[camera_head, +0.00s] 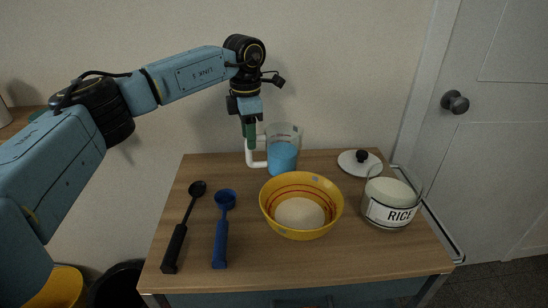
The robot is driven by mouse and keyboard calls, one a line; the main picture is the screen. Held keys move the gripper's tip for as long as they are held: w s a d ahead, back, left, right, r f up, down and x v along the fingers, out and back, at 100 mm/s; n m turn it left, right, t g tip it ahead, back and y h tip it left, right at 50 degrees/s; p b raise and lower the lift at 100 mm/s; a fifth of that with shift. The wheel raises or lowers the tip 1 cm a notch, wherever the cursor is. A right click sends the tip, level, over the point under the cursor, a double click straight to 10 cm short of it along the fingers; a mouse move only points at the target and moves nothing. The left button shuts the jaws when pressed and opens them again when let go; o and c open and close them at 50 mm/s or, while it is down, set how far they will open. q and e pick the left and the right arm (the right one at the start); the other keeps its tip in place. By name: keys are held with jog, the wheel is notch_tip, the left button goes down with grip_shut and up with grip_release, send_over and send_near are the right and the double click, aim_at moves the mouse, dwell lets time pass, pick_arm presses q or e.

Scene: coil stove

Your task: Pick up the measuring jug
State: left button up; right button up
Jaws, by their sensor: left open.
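The measuring jug (282,158) stands upright at the back of the wooden table. It is clear, with blue contents in its lower part and a white handle (256,164) on its left side. My left gripper (251,138) points down at the top of the handle, just left of the jug's rim. It is open; the fingers look close to or around the handle's upper part, but I cannot tell whether they touch it. My right gripper is not in view.
A yellow bowl (270,212) with white contents stands in front of the jug. A rice jar (389,213) and a white lid (352,169) are at the right. A black spoon (175,246) and a blue scoop (221,241) lie at the left. The wall is close behind.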

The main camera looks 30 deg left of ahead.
aim_at(250, 163)
pick_arm(q)
jog(key=shift+s+f+b, duration=0.2)
jog(key=shift+f+b, duration=0.5)
jog(key=shift+f, duration=2.05)
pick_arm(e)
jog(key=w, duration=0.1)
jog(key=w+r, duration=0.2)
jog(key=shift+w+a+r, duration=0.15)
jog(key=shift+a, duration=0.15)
pick_arm(q)
grip_shut()
jog(key=shift+d, duration=0.1)
